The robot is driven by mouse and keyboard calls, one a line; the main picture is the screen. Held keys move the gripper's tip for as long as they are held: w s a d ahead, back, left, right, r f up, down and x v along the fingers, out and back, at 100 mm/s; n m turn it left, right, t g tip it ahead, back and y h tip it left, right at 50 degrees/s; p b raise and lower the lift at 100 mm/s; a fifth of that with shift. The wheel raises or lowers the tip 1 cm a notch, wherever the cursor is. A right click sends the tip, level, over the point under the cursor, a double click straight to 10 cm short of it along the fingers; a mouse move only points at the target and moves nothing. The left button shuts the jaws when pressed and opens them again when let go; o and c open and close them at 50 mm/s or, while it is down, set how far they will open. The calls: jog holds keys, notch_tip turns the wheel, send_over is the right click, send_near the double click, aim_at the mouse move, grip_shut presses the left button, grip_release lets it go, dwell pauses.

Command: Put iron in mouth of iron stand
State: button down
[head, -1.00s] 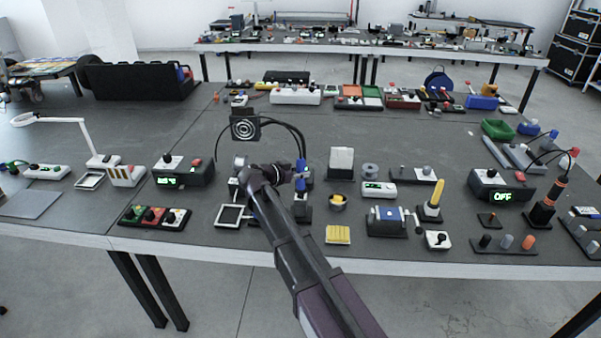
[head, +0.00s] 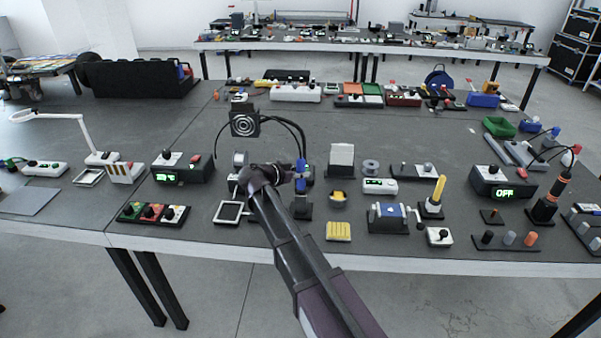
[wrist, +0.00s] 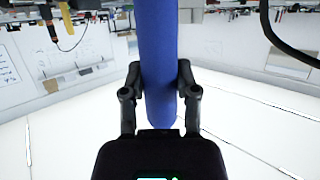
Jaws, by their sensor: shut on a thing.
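My gripper (head: 290,175) is shut on a blue-handled iron (head: 301,168). In the wrist view, the two fingers (wrist: 160,85) close on either side of the blue handle (wrist: 157,60), which runs lengthwise between them. In the head view the iron is roughly upright. A black stand (head: 302,210) is directly below it, near the front of the table. My wrist partly hides this spot, so I cannot tell whether the iron's tip is inside the stand's mouth.
A fume fan (head: 244,124) and black cables stand behind my gripper. A white-framed tray (head: 230,213) is to its left. A cup with yellow filling (head: 338,198), a yellow sponge (head: 338,231) and a blue vise (head: 388,216) are to the right. Another orange-banded iron (head: 557,186) stands far right.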

jog(key=shift+f+b, duration=0.35)
jog(key=shift+f, duration=0.1)
jog(key=shift+c, duration=1.4)
grip_release()
jog(key=shift+r, duration=0.2)
notch_tip(320, 180, up, 14)
jog(key=p, duration=1.4)
notch_tip(320, 180, up, 10)
jog(key=p, duration=1)
jog(key=shift+f, duration=0.15)
